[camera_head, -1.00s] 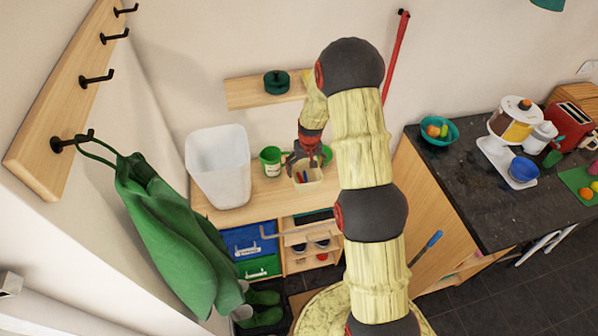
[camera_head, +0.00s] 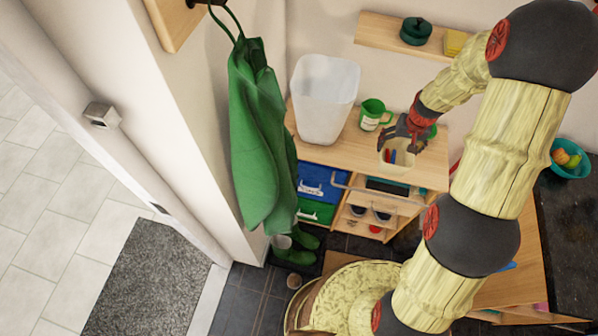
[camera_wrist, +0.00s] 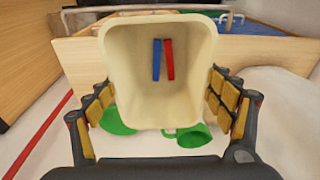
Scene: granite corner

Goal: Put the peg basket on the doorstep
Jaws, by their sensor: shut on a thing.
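The peg basket (camera_head: 396,160) is a small cream tub with a blue and a red peg inside. It is at the front of the wooden cabinet top in the head view; whether it touches the top is unclear. In the wrist view the basket (camera_wrist: 160,103) is upright between the fingers. My gripper (camera_head: 405,138) is shut on the basket, with one finger on each side. In the head view, a doorway at lower left shows a pale threshold strip (camera_head: 209,300) beside a grey mat (camera_head: 150,275) on light tiles. I cannot tell which of these is the doorstep.
A green coat (camera_head: 262,150) hangs above dark green boots (camera_head: 308,245), between cabinet and doorway. Dark floor (camera_head: 250,300) near the threshold is partly clear.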

